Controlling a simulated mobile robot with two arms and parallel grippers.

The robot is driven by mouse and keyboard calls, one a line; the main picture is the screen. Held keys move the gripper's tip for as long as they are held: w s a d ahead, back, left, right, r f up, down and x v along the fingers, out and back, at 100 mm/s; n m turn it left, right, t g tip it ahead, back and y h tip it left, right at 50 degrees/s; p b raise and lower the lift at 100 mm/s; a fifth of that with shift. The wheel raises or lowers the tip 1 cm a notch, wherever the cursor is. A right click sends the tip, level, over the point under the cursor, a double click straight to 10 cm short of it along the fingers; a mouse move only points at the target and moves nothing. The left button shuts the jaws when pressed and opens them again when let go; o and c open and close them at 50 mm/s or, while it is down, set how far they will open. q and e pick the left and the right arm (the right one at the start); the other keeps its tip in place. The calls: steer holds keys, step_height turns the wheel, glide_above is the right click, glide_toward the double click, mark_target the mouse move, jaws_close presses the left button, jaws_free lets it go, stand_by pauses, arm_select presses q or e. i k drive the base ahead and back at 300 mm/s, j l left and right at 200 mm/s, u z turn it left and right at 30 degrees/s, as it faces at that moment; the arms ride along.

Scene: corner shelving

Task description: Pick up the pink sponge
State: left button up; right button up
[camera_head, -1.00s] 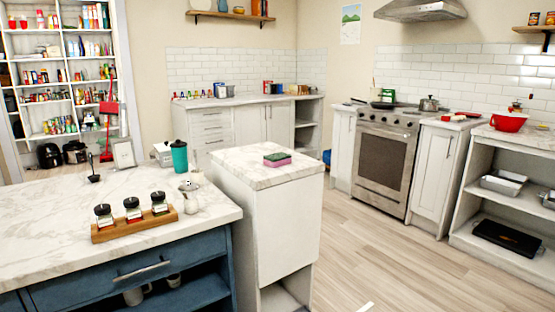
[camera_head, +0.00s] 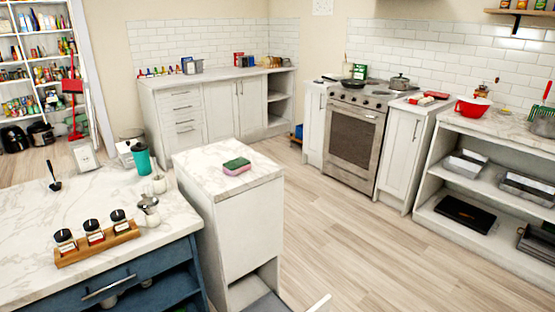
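The pink sponge (camera_head: 237,170) has a green top layer and lies flat on the marble top of a narrow white cabinet (camera_head: 207,162). It stands clear of other objects, near the middle of that top. Neither of my grippers can be made out in the head view. A pale sliver and a grey shape show at the bottom edge; I cannot tell what they are.
A marble-topped blue island (camera_head: 200,207) at the left bears a spice rack (camera_head: 97,245), a moka pot (camera_head: 148,208) and a teal cup (camera_head: 141,157). An oven (camera_head: 352,145) stands at the back. Open wooden floor (camera_head: 330,225) lies right of the white cabinet.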

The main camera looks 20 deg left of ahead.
mark_target(237, 166)
steer(key=i+l+z, duration=0.5)
steer(key=i+z, duration=0.3)
steer(key=i, duration=0.15)
steer(key=i+z, duration=0.4)
steer(key=i, duration=0.15)
steer(key=i+u, duration=0.3)
steer(key=i, duration=0.15)
steer(key=i+u, duration=0.35)
steer(key=i+l+u, duration=0.15)
steer(key=i+u, duration=0.15)
steer(key=i, duration=0.25)
steer(key=i+l+u, duration=0.3)
steer(key=i+j, duration=0.05)
steer(key=i, duration=0.05)
